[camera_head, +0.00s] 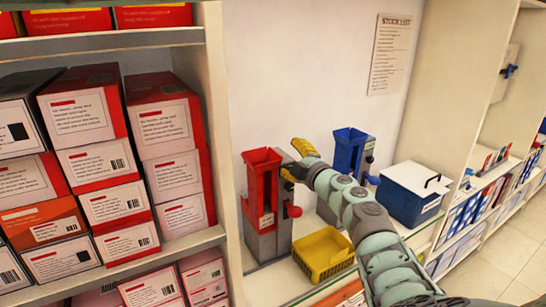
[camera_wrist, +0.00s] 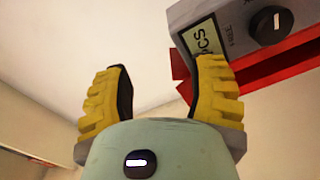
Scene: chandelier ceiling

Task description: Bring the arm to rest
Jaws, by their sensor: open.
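My arm reaches from the lower right of the head view to the counter. My gripper (camera_head: 293,160) has yellow fingers and is beside the upper right of a red-and-grey dispenser (camera_head: 264,205). In the wrist view my gripper (camera_wrist: 165,80) is open, with nothing between its fingers. Behind the right finger, a grey housing with a small display and a dark knob (camera_wrist: 268,25) shows at the upper right, with red parts below it. Whether the fingers touch the dispenser cannot be told.
A yellow basket (camera_head: 324,254) sits on the counter below my arm. A blue dispenser (camera_head: 350,150) and a blue box (camera_head: 412,193) stand behind and right of my arm. Shelves of red-and-white boxes (camera_head: 100,165) fill the left. A stock list (camera_head: 390,53) hangs on the wall.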

